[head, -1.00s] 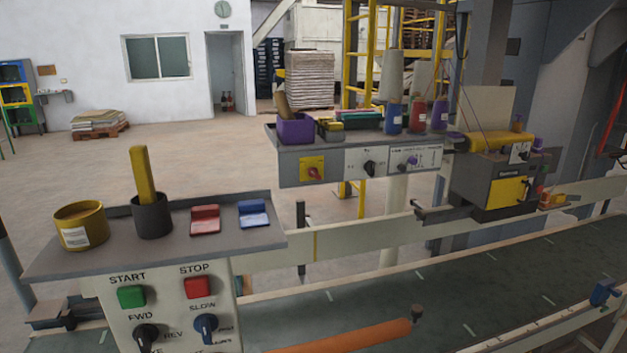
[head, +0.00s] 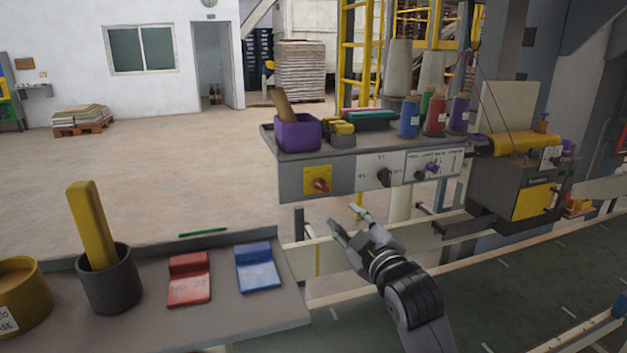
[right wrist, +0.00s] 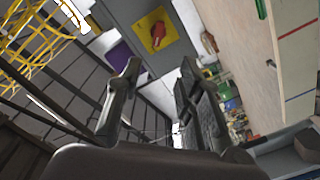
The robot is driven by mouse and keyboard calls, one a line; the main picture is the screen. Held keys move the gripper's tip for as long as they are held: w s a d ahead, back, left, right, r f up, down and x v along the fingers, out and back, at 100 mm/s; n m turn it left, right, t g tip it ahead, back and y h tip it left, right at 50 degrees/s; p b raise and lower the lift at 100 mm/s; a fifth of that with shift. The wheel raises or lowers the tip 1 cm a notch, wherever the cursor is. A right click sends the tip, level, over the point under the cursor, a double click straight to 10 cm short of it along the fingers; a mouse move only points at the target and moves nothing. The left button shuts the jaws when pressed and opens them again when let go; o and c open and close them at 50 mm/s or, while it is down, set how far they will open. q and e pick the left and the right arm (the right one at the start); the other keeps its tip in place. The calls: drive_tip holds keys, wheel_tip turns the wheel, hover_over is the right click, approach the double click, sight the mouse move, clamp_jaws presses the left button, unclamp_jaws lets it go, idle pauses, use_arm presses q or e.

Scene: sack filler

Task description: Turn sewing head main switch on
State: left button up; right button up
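The switch is a red rotary knob (head: 320,184) on a yellow square plate (head: 311,176), at the left end of the sewing head's control panel (head: 290,187). In the right wrist view the red knob (right wrist: 158,31) shows on its yellow plate at the top, beyond the fingertips. My right gripper (head: 346,217) is open and empty, below and a little right of the knob, apart from it. In the right wrist view its two fingers (right wrist: 159,75) are spread with nothing between them. My left gripper is not in view.
A purple bin (head: 297,134) and thread spools stand on the panel's shelf. A grey shelf (head: 225,318) with cups is at front left. The conveyor runs below at right.

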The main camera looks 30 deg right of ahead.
drive_tip(key=p, duration=0.1)
approach(322, 187)
drive_tip(key=p+x, duration=0.1)
drive_tip(key=x, duration=0.9)
drive_tip(key=shift+w+p, duration=0.3)
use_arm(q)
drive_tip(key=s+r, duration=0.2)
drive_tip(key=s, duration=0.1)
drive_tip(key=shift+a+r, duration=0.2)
use_arm(e)
clamp_jaws()
